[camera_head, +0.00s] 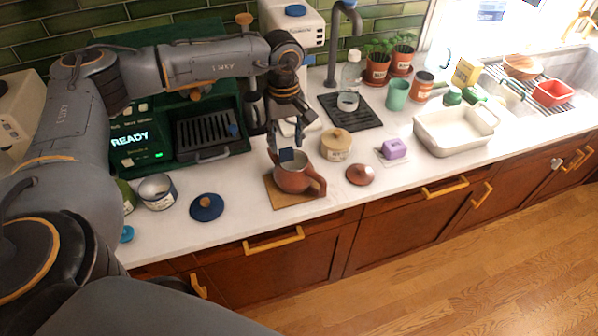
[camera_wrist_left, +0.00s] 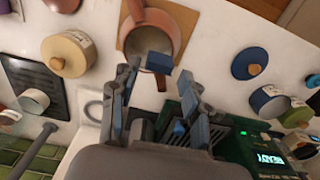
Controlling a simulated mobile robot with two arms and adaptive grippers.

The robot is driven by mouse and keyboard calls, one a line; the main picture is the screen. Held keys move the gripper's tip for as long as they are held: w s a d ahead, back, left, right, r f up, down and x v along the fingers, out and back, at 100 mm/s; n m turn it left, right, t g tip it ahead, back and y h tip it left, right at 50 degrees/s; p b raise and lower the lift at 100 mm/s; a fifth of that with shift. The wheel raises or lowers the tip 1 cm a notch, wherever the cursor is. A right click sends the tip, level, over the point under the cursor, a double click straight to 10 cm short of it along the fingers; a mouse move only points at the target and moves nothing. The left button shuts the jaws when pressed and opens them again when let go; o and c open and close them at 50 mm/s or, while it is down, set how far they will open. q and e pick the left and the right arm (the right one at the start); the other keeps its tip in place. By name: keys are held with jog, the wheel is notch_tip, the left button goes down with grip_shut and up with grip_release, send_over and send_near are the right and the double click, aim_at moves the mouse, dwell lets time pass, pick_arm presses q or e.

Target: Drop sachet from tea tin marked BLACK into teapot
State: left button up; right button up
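The reddish-brown teapot (camera_head: 296,181) stands uncovered on a tan board; its open mouth also shows in the left wrist view (camera_wrist_left: 172,32). My left gripper (camera_head: 286,138) is above the teapot, fingers spread. A small dark blue sachet (camera_head: 287,155) is at the teapot's mouth. In the left wrist view the sachet (camera_wrist_left: 159,62) lies over the opening, beyond the gap between the fingers (camera_wrist_left: 160,80), apparently touching neither. I cannot tell whether it is in the air or on the rim. An open tin with a blue band (camera_head: 158,192) stands at left, its label unreadable. My right gripper is not in view.
A blue lid (camera_head: 206,207) lies near the open tin. A lidded cream tin (camera_head: 336,146) and the brown teapot lid (camera_head: 360,174) are close to the teapot's right. A green machine (camera_head: 180,130) stands behind. The counter's front edge is near the teapot board (camera_head: 280,198).

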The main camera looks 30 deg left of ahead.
pick_arm(q)
jog(key=shift+o, duration=0.3)
notch_tip(320, 180, up, 12)
dwell(0.5)
